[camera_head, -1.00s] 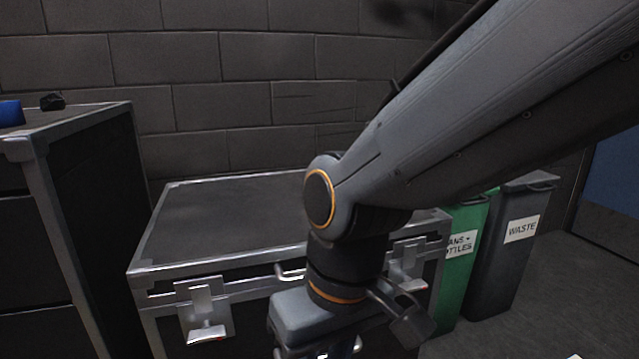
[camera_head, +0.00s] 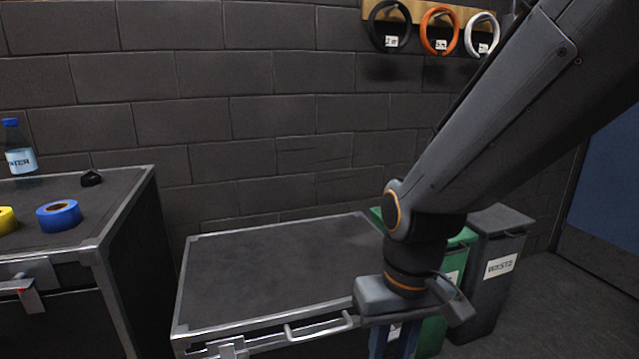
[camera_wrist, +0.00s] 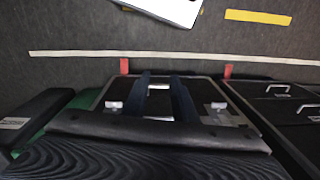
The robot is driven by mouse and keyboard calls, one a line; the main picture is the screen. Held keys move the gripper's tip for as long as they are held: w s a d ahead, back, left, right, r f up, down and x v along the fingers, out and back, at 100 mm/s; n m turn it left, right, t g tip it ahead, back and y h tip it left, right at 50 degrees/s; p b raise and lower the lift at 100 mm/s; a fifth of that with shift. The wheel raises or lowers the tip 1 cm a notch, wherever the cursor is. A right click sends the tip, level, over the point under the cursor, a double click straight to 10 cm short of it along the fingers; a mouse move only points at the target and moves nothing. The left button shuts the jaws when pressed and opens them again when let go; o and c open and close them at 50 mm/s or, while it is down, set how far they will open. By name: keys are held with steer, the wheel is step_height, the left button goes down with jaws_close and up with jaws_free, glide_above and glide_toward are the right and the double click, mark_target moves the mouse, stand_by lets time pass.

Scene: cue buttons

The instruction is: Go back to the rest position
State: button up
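My gripper (camera_head: 394,342) hangs below my wrist at the bottom of the head view, in front of the right part of a low black case (camera_head: 280,262). Its lower end is cut off by the picture edge. In the wrist view the two dark blue fingers of my gripper (camera_wrist: 161,78) stand apart with a gap between them. Nothing is held; a pale metal part of a case shows through the gap, beyond the fingers.
A taller case (camera_head: 110,205) at left carries blue tape (camera_head: 59,215), yellow tape (camera_head: 6,220) and a water bottle (camera_head: 19,150). A green bin (camera_head: 432,335) and grey waste bin (camera_head: 497,272) stand at right. The wrist view shows open floor (camera_wrist: 60,25).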

steer(key=s+d+r+m+p, duration=0.2)
steer(key=d+r+p, duration=0.6)
steer(key=r+p, duration=0.2)
steer(key=shift+s+d+r+h+p, duration=0.15)
steer(key=shift+d+r+h+p, duration=0.2)
steer(key=shift+p, duration=1)
